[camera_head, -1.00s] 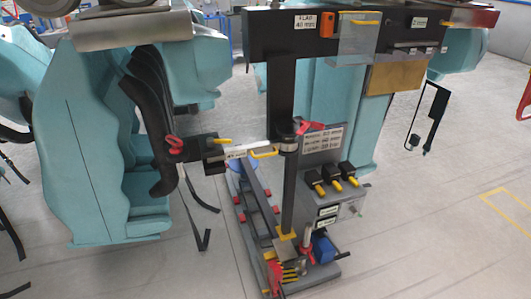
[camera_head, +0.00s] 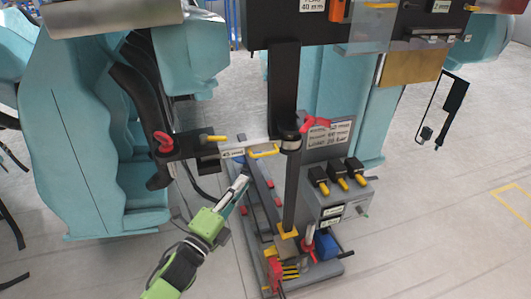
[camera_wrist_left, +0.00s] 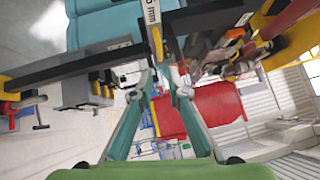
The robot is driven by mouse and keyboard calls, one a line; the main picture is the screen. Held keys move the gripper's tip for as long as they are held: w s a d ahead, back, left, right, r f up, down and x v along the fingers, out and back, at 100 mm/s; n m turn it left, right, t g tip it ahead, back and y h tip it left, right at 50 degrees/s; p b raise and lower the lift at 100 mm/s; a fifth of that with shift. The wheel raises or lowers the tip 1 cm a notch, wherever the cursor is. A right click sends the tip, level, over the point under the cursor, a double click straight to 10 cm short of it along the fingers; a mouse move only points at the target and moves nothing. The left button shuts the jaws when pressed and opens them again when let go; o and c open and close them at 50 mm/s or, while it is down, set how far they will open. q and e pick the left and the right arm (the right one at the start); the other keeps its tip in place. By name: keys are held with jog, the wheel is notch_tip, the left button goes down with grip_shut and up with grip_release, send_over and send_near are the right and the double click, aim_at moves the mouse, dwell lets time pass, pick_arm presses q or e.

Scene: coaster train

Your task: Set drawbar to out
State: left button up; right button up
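A silver bar (camera_head: 234,147) with a small label and a yellow handle (camera_head: 263,154) spans between the black post and a dark block on the left; it may be the drawbar, but its label is too small to read. My left gripper (camera_head: 243,182) is just below and in front of this bar, pointing up at it. In the left wrist view the left gripper (camera_wrist_left: 160,78) has its two fingers apart with nothing held between them. A yellow bar (camera_wrist_left: 156,42) shows beyond the fingertips, near a white label. My right gripper is not in view.
A black post (camera_head: 284,95) rises beside the bar. A grey control box (camera_head: 340,190) with several black-and-yellow switches stands right of it. Teal seats (camera_head: 75,140) stand at left. The floor at lower right is clear.

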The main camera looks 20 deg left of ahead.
aim_at(264, 155)
pick_arm(q)
jog(key=p+x, duration=0.3)
jog(key=x, duration=1)
jog(key=shift+w, duration=0.1)
grip_shut()
